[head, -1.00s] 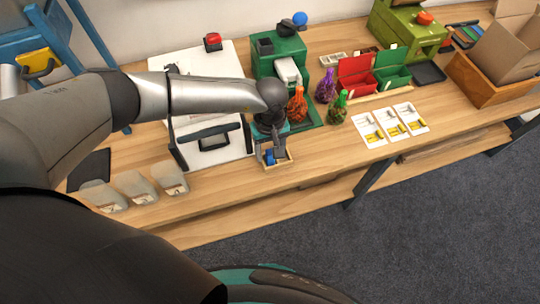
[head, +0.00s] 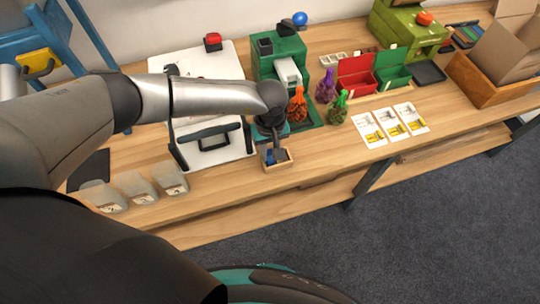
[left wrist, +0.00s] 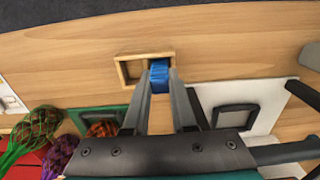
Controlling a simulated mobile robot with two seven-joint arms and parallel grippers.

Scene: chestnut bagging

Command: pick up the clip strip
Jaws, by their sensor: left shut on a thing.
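The blue clip strip (left wrist: 159,75) sits in one end of a small wooden tray (left wrist: 133,57). My left gripper (left wrist: 160,82) reaches down to the tray, with its fingertips on either side of the strip, shut on it. In the head view the left gripper (head: 274,148) is over the tray (head: 277,165), and a bit of blue strip (head: 269,157) shows beside the fingers. The other compartment looks empty in the left wrist view. Part of the strip is hidden by the fingers. My right gripper is not in view.
Behind the tray stand a green machine (head: 281,52) and orange, purple and green net bags. A white board with a black-handled frame (head: 212,138) lies to the left. Several clear scoop-like bins (head: 136,187) line the front left edge. The tray is near the table's front edge.

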